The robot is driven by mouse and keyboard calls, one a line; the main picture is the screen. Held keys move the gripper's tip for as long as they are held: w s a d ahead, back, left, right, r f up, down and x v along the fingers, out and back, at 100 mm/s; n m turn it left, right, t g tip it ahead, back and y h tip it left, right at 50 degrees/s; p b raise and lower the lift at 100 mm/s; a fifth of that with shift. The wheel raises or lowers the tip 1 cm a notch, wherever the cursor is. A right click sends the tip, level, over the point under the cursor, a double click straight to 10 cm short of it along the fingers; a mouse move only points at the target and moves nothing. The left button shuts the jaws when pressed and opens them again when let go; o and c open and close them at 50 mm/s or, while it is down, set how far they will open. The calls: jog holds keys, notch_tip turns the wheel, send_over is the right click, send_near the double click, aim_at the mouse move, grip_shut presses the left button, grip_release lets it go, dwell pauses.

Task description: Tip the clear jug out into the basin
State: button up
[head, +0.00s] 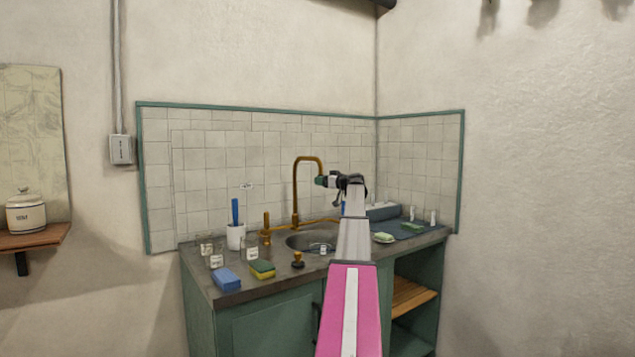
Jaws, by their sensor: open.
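Small clear vessels with white labels stand on the left of the counter: one at the back (206,247), one in front of it (217,262) and one to the right (252,253). I cannot tell which of them is the jug. The basin (299,241) is a round metal sink set in the counter. A small clear object with a pale label (322,249) shows at the basin's front right; its shape is unclear. My gripper (326,182) is raised above the basin's right side, right of the tap, open, apart from the vessels.
A brass tap (296,190) arches over the basin. A white cup with a blue-handled tool (235,237), a blue sponge (227,280), a green-yellow sponge (262,269) and a brass knob (298,260) crowd the counter's left. A soap dish (384,238) and dark mat (408,231) lie right.

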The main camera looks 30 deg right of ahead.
jog(key=x, duration=0.3)
grip_shut()
jog(key=w+a+m+h, duration=0.2)
jog(key=a+h, duration=0.1)
jog(key=a, duration=0.3)
jog(key=w+a+m+t+h, duration=0.1)
jog(key=w+a+m+h, duration=0.1)
jog(key=a, duration=0.5)
jog(key=shift+a+h, duration=0.35)
jog(key=shift+h, duration=0.55)
